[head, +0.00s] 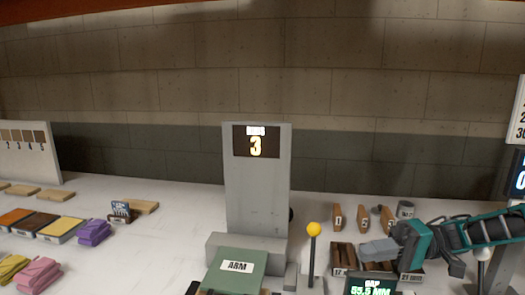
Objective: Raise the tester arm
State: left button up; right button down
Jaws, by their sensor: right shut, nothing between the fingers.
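The tester has a grey upright column (257,190) with a screen (256,141) that shows 3. At its foot is a green block labelled ARM (236,267), cut off by the bottom edge. A lever with a yellow ball (314,229) stands upright to the right of the block. A small display (371,287) reads GAP 55.5 MM. My right gripper (370,250) is shut and empty, to the right of the yellow ball and apart from it, in front of some brown racks. My left gripper is out of view.
Brown racks (343,257) and upright wooden tags (362,217) stand at the right, with a grey cup (405,209) behind. Purple cloths (93,232), pink cloths (38,274) and coloured trays (34,224) lie at the left. The white table between them and the tester is clear.

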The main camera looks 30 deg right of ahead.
aim_at(233, 271)
jog(key=k+j, duration=0.2)
jog(key=j, duration=0.2)
jog(key=k+j, duration=0.2)
jog(key=j, duration=0.15)
jog(key=k+j, duration=0.25)
jog(key=j, duration=0.15)
